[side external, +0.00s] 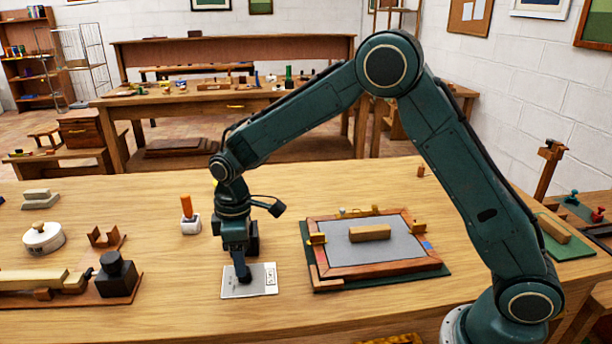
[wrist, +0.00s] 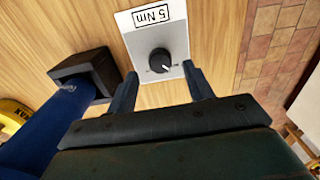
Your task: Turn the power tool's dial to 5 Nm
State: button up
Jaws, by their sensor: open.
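A small light pointer mark on the dial points to the lower right in the wrist view; any scale is too small to read. In the side view the plate (side external: 262,286) lies near the table's front. My gripper (wrist: 159,70) is open, its fingers on either side of the dial's line, pointing down at the plate (side external: 243,279). I cannot tell whether they touch the dial. The power tool shows as a blue body (wrist: 50,125) with a black foot (wrist: 97,66) beside the plate.
A framed grey panel (side external: 390,252) with a wooden block on it stands to the right. A white pot with an orange handle (side external: 187,208) stands behind left. The table's front edge is close.

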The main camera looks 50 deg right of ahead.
notch_tip(320, 180, up, 10)
jog(key=shift+r, duration=0.25)
dwell(0.5)
jog(key=s+d+r+m+t, duration=0.1)
jog(key=s+d+r+m, duration=0.1)
jog(key=s+d+r, duration=0.4)
jog(key=s+d+r+m+t, duration=0.2)
jog(key=s+r, duration=0.2)
jog(key=s, duration=0.3)
jog(key=s+d+f+m+t, duration=0.1)
jog(key=s+d+m, duration=0.1)
jog(key=s, duration=0.6)
jog(key=s+d+f+m+t, duration=0.1)
jog(key=s+d+m, duration=0.1)
jog(key=s, duration=0.6)
jog(key=shift+s+m+t, duration=0.25)
jog(key=shift+m+t, duration=0.05)
jog(key=shift+m, duration=0.3)
